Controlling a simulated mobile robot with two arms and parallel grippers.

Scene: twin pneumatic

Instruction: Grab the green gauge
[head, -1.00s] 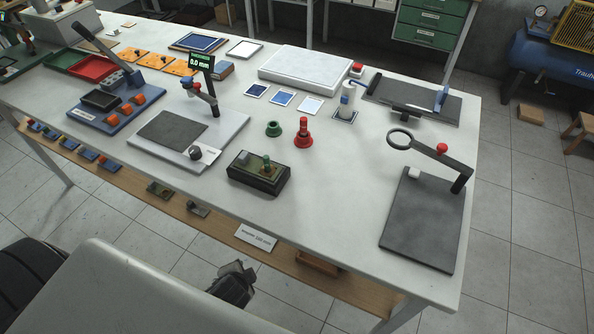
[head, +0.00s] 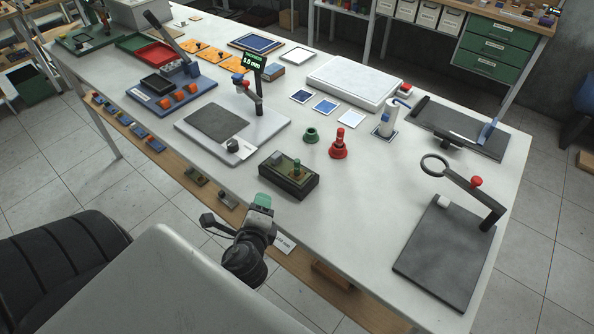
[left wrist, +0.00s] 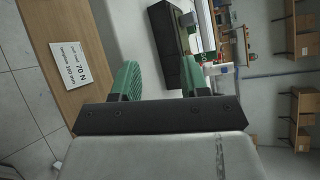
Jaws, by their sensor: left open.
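A small green ring-shaped piece (head: 311,135) stands on the white table beside a red stepped piece (head: 338,146). A green peg (head: 297,167) stands in a black box (head: 302,185) closer to the table's front edge. I cannot tell for sure which green piece is the gauge. My left gripper (head: 262,201) is at the front edge of the table, in front of and left of the black box. In the left wrist view its green fingers (left wrist: 159,77) are apart with nothing between them. The black box (left wrist: 168,45) also shows there, beyond the fingers. My right gripper is not in view.
A stand with a display (head: 252,66) and a grey plate is to the left. A stand with a ring arm (head: 465,185) is at the right. A label card (left wrist: 71,62) is on the wooden front shelf. The table between the black box and right stand is clear.

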